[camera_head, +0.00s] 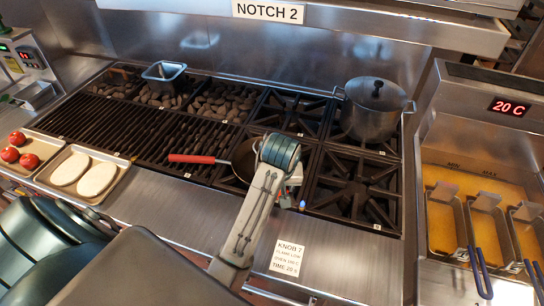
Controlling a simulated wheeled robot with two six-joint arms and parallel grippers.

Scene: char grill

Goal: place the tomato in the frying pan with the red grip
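The frying pan (242,157) sits on a burner in the middle of the range, with its red grip (198,159) pointing left. My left arm hides the pan's right part, and I cannot see whether anything lies there. Three red tomatoes (10,154) are in a tray (45,147) at the far left. My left arm reaches in from the lower left to the pan's right side. Only a pale part of my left gripper (295,178) shows below the wrist; its fingers are hidden. My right gripper is not in view.
A tray (122,185) with two pale flat pieces (97,179) lies beside the tomatoes. A lidded steel pot (372,112) stands on a back right burner. A small metal pan (164,74) is at the back left. Fryer baskets (443,222) are at the right. The char grill (105,122) is bare.

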